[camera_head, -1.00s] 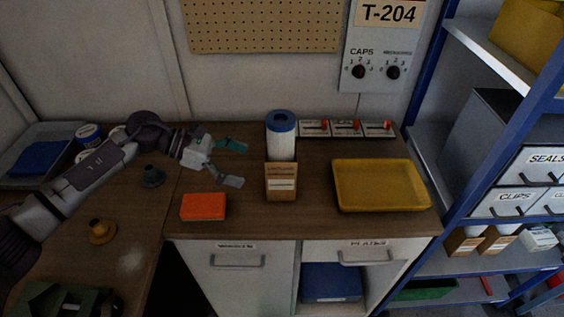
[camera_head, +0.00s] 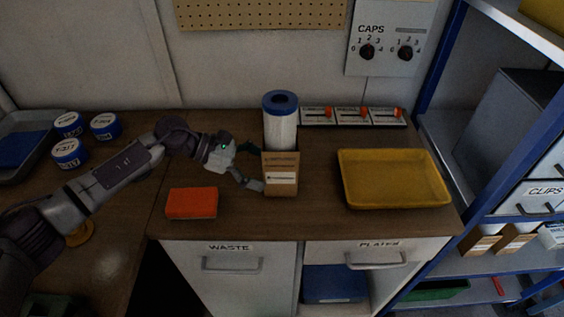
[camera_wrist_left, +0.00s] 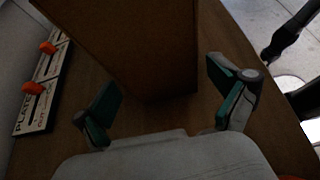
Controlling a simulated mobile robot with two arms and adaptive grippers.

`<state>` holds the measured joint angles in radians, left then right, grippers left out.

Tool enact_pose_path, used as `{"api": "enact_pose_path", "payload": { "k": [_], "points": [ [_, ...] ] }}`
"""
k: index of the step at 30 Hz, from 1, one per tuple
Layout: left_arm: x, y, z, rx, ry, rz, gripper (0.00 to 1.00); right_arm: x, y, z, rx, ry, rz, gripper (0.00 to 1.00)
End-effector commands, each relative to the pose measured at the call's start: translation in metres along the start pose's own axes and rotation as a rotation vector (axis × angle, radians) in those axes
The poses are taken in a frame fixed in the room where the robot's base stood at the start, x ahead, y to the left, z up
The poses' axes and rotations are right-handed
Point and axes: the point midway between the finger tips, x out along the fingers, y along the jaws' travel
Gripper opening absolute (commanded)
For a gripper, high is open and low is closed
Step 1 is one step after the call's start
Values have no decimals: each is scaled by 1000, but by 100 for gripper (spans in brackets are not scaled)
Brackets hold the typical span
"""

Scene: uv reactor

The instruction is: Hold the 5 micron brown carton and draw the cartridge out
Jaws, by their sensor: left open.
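The brown carton (camera_head: 282,179) stands upright on the wooden bench, with a pale label on its front that is too small to read. The white cartridge (camera_head: 281,130) with a blue ring top rises out of the carton's open top. My left gripper (camera_head: 256,167) is open at the carton's left side. In the left wrist view the open fingers (camera_wrist_left: 163,108) lie on either side of the carton's lower part (camera_wrist_left: 150,50), with gaps visible. I cannot tell whether a finger touches it.
An orange block (camera_head: 191,203) lies left of the carton. A yellow tray (camera_head: 394,179) lies to the right. A strip of orange switches (camera_head: 352,116) is at the back. Several blue-lidded tubs (camera_head: 70,152) stand far left. Bare bench lies between carton and tray.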

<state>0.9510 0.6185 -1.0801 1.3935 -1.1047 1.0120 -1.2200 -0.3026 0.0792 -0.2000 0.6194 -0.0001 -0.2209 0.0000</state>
Motion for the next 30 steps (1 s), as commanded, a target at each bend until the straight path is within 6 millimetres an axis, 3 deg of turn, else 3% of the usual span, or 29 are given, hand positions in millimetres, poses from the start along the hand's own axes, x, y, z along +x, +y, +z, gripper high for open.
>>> {"api": "enact_pose_path", "payload": {
  "k": [3, 9, 22, 28, 30],
  "points": [
    [20, 0, -4, 2, -1, -1, 97, 14, 0, -3, 0, 8, 0, 40],
    [37, 0, -2, 1, -1, 0, 97, 23, 0, -4, 0, 9, 0, 40],
    [42, 0, 0, 0, 0, 0, 97, 25, 0, -2, 0, 6, 0, 40],
    [42, 0, 0, 0, 0, 0, 64, 25, 0, -2, 0, 5, 0, 40],
    [42, 0, 0, -1, 0, 0, 60, 25, 0, -1, 0, 5, 0, 40]
  ]
}}
